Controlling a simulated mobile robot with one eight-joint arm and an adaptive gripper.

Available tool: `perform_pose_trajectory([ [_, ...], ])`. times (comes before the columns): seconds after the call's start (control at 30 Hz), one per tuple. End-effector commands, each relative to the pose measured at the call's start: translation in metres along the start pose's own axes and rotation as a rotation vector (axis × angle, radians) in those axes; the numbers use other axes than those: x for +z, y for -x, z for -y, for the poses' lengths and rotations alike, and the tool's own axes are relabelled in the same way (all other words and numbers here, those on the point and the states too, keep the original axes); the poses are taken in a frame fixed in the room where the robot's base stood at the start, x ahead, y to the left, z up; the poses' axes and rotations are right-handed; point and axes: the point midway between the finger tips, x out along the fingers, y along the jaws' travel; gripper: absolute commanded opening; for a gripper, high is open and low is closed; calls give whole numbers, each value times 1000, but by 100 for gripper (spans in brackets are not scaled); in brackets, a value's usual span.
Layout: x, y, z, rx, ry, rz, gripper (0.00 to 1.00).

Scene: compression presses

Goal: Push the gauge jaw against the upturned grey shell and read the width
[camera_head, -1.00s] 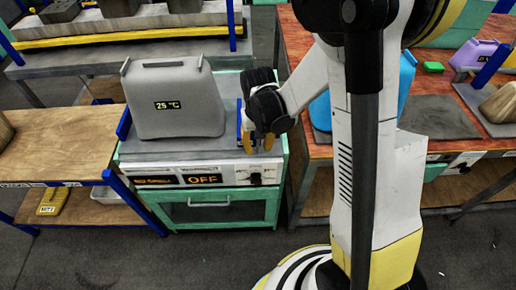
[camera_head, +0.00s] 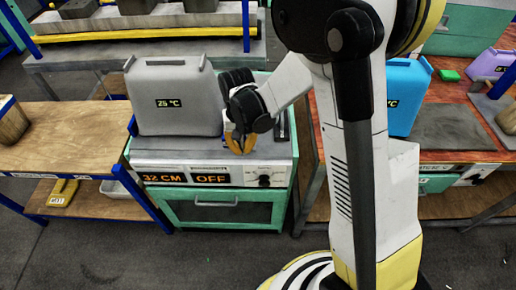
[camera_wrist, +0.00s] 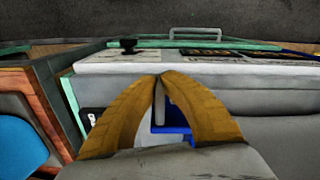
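The grey shell (camera_head: 178,112) stands on the press top with its two prongs upward and a 25 °C label facing forward. The gauge jaw (camera_head: 228,128), a small blue and pale piece, is at the shell's right side, partly hidden by my gripper (camera_head: 238,146). In the wrist view blue of the jaw shows behind my yellow fingers (camera_wrist: 160,77), whose tips meet. No clear grip on the jaw shows. Whether the jaw touches the shell is hard to see. The width display (camera_head: 164,177) reads 32 CM.
The second display (camera_head: 211,178) reads OFF, beside a black knob (camera_head: 265,181). A green drawer (camera_head: 220,207) is below. A wooden bench (camera_head: 70,140) stands left. A blue shell (camera_head: 405,95) stands on the red-brown bench at right.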

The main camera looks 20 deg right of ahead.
Motion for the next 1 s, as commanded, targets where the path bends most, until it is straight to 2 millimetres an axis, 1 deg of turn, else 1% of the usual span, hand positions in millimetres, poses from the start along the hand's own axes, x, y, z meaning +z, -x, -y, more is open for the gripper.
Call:
perform_pose_trajectory([
  [0.03, -1, 0, 5, 0, 1, -1, 0],
  [0.1, -2, 0, 7, -1, 0, -1, 0],
  [0.33, -2, 0, 8, -3, 0, -2, 0],
  [0.37, -2, 0, 8, -3, 0, -2, 8],
  [0.4, -2, 0, 8, -3, 0, -3, 21],
  [0.43, -2, 0, 8, -3, 0, -3, 30],
  [0.47, -2, 0, 7, -2, 0, -2, 32],
  [0.7, -2, 0, 6, -1, -1, -1, 32],
  [0.8, -1, 4, 6, -1, -1, -1, 32],
  [0.87, -1, 9, 6, 0, -1, -1, 32],
  [0.97, -1, 26, 6, 0, -1, -1, 32],
  [1.0, -1, 35, 6, -1, -1, -1, 32],
])
